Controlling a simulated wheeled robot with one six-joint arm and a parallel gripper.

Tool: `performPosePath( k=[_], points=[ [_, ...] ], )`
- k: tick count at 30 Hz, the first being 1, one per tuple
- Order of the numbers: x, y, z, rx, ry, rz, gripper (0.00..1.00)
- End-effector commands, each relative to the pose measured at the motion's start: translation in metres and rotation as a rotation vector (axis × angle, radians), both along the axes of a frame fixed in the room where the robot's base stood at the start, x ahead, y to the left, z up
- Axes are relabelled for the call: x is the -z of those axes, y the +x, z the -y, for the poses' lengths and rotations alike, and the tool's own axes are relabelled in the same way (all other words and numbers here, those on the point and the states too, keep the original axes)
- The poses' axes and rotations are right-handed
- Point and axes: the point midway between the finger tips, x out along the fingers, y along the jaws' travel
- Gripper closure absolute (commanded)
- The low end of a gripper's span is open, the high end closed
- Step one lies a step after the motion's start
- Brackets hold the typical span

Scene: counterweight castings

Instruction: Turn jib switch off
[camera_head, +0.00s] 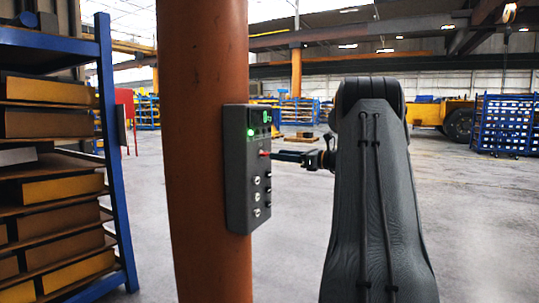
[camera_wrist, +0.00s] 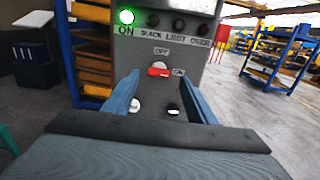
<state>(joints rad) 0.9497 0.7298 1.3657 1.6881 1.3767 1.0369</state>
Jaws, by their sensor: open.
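The grey control box (camera_head: 243,180) is fixed to an orange column. Its red switch (camera_wrist: 158,70) shows in the wrist view between labels reading OFF above and ON to the right. The red handle lies roughly crosswise, nearer the level of the ON label; its exact angle is hard to tell. A green lamp (camera_wrist: 126,17) marked ON is lit at upper left; it also shows in the head view (camera_head: 250,132). My gripper (camera_head: 272,154) is open in front of the switch, one blue finger on each side of it in the wrist view. Whether the fingers touch the switch I cannot tell.
The orange column (camera_head: 205,80) stands close behind the box. A blue rack (camera_head: 115,150) with loaded shelves is at the left. More knobs (camera_head: 256,196) sit lower on the box. Open grey floor (camera_head: 480,220) lies to the right, with a blue cage rack (camera_head: 505,125) far off.

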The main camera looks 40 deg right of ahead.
Motion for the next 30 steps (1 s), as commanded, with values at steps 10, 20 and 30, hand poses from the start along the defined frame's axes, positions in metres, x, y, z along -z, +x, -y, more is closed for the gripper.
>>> performPosePath(
  k=[10,20,30],
  points=[
    [-0.001,0.043,-0.018,-0.001,-0.003,-0.001,0.48],
    [0.001,0.048,-0.019,0.003,-0.003,-0.002,0.48],
    [0.000,0.048,-0.019,0.002,-0.004,-0.002,0.90]
  ],
)
